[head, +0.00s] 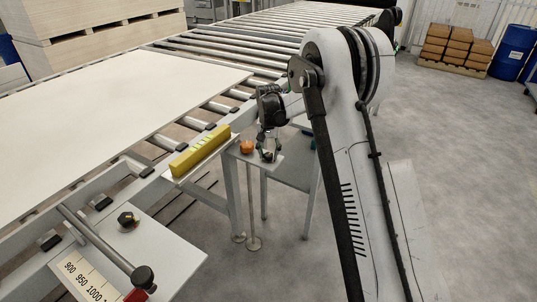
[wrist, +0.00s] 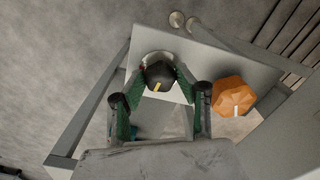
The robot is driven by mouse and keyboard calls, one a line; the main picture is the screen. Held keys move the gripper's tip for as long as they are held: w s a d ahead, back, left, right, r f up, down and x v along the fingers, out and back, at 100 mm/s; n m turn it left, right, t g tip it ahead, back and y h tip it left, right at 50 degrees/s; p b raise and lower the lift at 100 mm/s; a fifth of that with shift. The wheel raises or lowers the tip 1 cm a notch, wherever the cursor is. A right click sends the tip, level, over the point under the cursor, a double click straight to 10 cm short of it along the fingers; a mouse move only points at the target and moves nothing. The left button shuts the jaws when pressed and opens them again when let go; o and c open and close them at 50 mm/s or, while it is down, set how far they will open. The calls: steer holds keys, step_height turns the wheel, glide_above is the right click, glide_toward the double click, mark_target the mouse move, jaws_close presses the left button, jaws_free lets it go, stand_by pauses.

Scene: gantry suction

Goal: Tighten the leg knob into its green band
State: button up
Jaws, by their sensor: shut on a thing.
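A dark knob (wrist: 158,75) with a yellow pointer mark sits on a small grey plate (wrist: 215,50) in the wrist view. I take it to be the leg knob. My gripper (wrist: 157,80) is shut on it, with a green-padded finger on each side. A pale dial edge shows just behind the knob, but I cannot make out a green band there. In the head view my gripper (head: 267,152) is over the small plate beside the conveyor, and the knob is mostly hidden by the fingers.
An orange knob (wrist: 233,97) with a white mark stands close to the right of my gripper; it shows in the head view (head: 246,147) too. A yellow level (head: 200,150) and a white board (head: 120,110) lie left. Another black knob (head: 128,219) is on the near plate.

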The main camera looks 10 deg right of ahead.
mark_target(268, 154)
steer(key=shift+m, duration=0.6)
steer(key=o, duration=1.1)
steer(key=shift+o, duration=0.2)
step_height(268, 154, up, 12)
